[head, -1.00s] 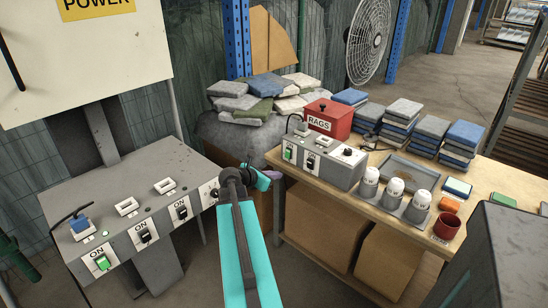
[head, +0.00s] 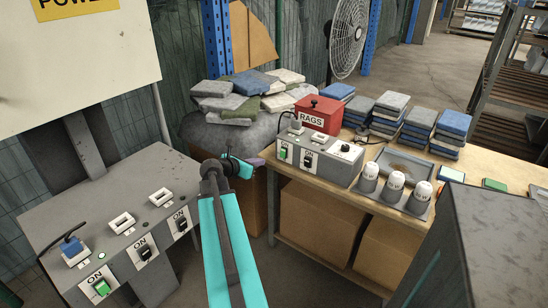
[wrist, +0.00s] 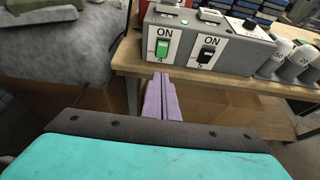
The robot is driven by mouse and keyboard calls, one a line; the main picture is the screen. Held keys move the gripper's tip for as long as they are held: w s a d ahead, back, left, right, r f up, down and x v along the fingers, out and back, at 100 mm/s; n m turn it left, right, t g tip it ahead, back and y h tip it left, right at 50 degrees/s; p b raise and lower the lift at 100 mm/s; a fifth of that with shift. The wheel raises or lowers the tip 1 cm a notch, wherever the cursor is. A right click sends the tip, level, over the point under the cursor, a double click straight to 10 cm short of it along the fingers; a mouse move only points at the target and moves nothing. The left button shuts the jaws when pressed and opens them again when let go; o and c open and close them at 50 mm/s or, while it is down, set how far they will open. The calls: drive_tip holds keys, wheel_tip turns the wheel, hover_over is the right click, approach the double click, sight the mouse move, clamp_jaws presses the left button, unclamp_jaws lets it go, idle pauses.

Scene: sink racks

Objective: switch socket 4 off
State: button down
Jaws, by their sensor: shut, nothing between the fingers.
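Socket 4 is on the left of the small grey socket box (head: 327,163) on the wooden bench. Its green lit switch (wrist: 162,48), labelled ON above and 4 below, shows in the wrist view; it also shows small in the head view (head: 282,153). Beside it is socket 5's black switch (wrist: 206,51). My gripper (wrist: 162,78) has its purple fingers pressed together and empty. In the wrist view their tips appear just below the number 4, apparently short of the panel. In the head view my gripper (head: 256,162) is left of the box.
A dark grey cabinet (head: 500,240) stands front right.

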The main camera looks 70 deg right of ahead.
drive_tip(key=shift+w, duration=0.15)
drive_tip(key=p, duration=0.1)
approach(282, 156)
drive_tip(key=x, duration=0.4)
drive_tip(key=shift+d+f, duration=0.2)
drive_tip(key=shift+f, duration=0.05)
drive_tip(key=shift+x, duration=0.8)
drive_tip(key=shift+d+r, duration=0.1)
drive_tip(key=shift+r, duration=0.05)
